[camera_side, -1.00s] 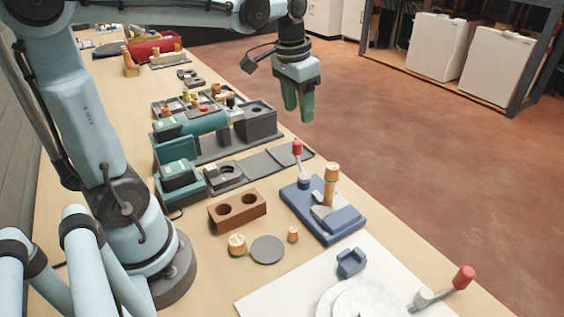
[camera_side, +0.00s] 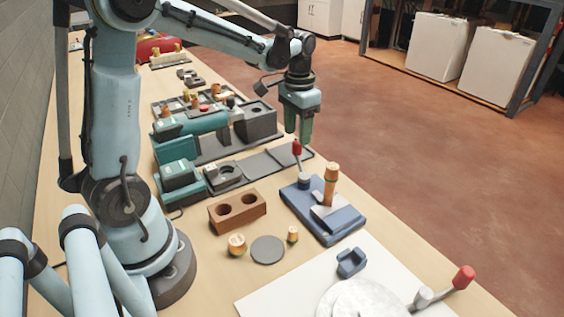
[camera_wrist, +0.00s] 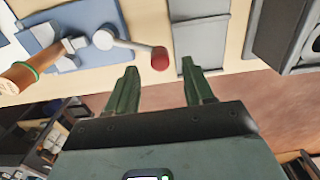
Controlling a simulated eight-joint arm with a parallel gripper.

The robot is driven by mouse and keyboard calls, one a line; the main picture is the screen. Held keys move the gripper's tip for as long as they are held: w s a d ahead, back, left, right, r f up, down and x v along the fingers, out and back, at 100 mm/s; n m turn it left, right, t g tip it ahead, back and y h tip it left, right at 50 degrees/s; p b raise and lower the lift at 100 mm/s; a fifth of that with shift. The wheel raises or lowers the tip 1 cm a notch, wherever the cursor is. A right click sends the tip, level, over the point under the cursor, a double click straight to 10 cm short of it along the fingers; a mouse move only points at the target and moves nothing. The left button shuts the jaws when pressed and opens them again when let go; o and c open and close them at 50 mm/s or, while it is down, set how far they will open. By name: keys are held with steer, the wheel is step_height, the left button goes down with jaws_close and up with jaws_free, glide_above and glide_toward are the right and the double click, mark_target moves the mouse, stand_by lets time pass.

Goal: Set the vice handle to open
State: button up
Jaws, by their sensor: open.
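A blue vice (camera_side: 325,215) stands at the right edge of the bench, and in the wrist view it is at the upper left (camera_wrist: 75,30). Its handle is a grey lever with a red knob (camera_side: 297,147), upright in the side view. A copper-coloured cylinder (camera_side: 330,185) stands in the vice. My gripper (camera_side: 298,136) points down, its fingers open and empty, close to the red knob. In the wrist view the knob (camera_wrist: 160,58) appears between the fingertips (camera_wrist: 160,76); I cannot tell whether they touch it.
Grey plates (camera_side: 270,163) and a teal machine (camera_side: 180,180) lie beyond the vice. A brown two-hole block (camera_side: 237,211) is to its left. Another red-knobbed lever (camera_side: 463,278) is at the front right. Open floor lies right of the bench.

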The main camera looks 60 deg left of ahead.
mark_target(297, 142)
steer(key=shift+f, duration=2.15)
jaws_close()
